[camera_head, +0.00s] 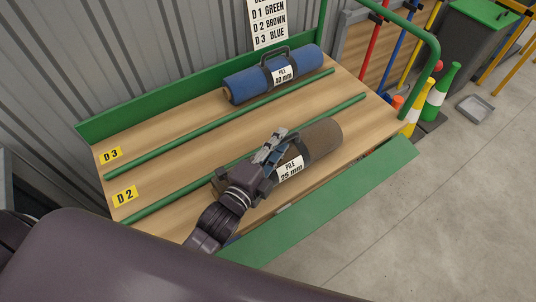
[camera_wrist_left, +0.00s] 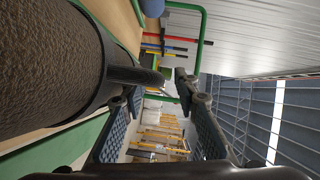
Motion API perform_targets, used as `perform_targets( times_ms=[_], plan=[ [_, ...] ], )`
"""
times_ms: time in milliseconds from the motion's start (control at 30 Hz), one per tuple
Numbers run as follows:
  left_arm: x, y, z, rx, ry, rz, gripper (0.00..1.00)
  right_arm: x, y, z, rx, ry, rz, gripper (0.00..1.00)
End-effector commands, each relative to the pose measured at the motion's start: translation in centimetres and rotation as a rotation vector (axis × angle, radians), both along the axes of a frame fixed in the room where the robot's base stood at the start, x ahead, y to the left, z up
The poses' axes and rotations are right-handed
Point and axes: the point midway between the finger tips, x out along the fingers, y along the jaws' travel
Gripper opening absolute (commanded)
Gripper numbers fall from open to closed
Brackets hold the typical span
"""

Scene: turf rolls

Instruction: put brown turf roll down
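The brown turf roll (camera_head: 322,138), with a white "PILE 25 mm" label, lies at the front of the wooden rack deck, on the near side of the front green rail. Whether it fully rests on the deck is hard to tell. My left gripper (camera_head: 273,148) is over the roll's middle and hides part of it. In the left wrist view the brown roll (camera_wrist_left: 50,65) fills the left side, and its black handle (camera_wrist_left: 140,75) reaches to the left finger. The fingers (camera_wrist_left: 165,105) stand apart, with no thing clearly clamped between them. My right gripper is not in view.
A blue turf roll (camera_head: 252,82) lies in the back lane by the D 3 label (camera_head: 111,155). The lane by the D 2 label (camera_head: 124,196) is empty between two green rails. A sign (camera_head: 268,25) reads D 2 BROWN, D 3 BLUE. Bottle-shaped markers (camera_head: 436,92) stand right.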

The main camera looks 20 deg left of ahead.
Motion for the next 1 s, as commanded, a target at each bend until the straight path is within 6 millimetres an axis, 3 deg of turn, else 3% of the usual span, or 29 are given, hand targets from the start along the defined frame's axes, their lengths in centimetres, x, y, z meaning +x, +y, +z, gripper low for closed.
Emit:
perform_targets(
  times_ms=[500,700,1000],
  plan=[
    [-9.2,2.4,1.0,0.001,0.004,0.001,0.28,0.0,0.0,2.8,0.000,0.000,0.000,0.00],
    [-10.7,2.8,1.2,0.001,0.000,0.000,0.28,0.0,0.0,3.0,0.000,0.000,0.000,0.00],
    [-10.9,2.8,1.1,0.001,0.000,0.000,0.28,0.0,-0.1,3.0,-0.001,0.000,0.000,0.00]
  ],
)
